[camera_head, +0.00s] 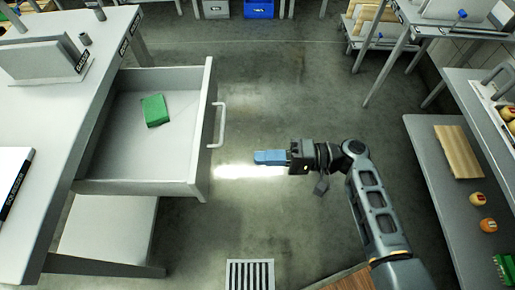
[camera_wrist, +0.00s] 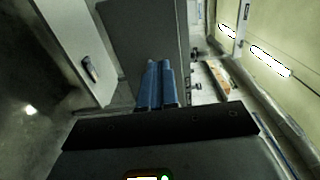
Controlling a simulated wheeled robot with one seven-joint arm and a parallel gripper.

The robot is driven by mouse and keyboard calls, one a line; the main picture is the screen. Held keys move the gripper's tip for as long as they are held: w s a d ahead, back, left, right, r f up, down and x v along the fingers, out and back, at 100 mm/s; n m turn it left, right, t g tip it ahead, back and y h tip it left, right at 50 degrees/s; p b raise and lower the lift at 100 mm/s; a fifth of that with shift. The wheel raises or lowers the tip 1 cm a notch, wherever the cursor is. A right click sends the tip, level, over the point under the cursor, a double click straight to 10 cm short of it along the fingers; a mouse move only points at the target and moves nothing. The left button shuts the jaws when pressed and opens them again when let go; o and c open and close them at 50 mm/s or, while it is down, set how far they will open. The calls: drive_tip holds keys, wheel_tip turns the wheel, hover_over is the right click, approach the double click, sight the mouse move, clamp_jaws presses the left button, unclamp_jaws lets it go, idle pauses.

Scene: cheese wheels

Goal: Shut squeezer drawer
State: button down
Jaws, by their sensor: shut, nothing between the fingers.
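The drawer (camera_head: 203,128) is pulled out from under the white table at the left. Its front panel faces right and carries a light bar handle (camera_head: 219,125). A green block (camera_head: 155,110) lies inside on the drawer floor. My gripper (camera_head: 257,157) with blue fingers is shut and empty. It is to the right of the drawer front, a little below the handle in the picture, and apart from it. In the wrist view the blue fingers (camera_wrist: 156,85) lie side by side, and a pale panel with a dark handle (camera_wrist: 90,68) shows at upper left.
The white table (camera_head: 60,110) holds a grey stand and a dark-edged board. Shelves (camera_head: 425,150) at the right hold a wooden board (camera_head: 459,152) and small round items. A floor grate (camera_head: 250,274) lies at the bottom. The floor between drawer and shelves is open.

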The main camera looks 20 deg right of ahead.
sight(202, 159)
drive_tip(key=p+x, duration=0.1)
drive_tip(key=x, duration=1.1)
drive_tip(key=b+x, duration=0.4)
drive_tip(key=x, duration=0.3)
drive_tip(key=b+x, duration=0.4)
drive_tip(key=x, duration=0.4)
drive_tip(key=b+x, duration=0.4)
drive_tip(key=x, duration=0.4)
drive_tip(key=shift+f, duration=0.3)
drive_tip(key=shift+a, duration=0.3)
drive_tip(key=shift+w+a+r, duration=0.1)
drive_tip(key=shift+a+r, duration=0.15)
drive_tip(key=shift+a+r, duration=0.1)
drive_tip(key=shift+b, duration=0.3)
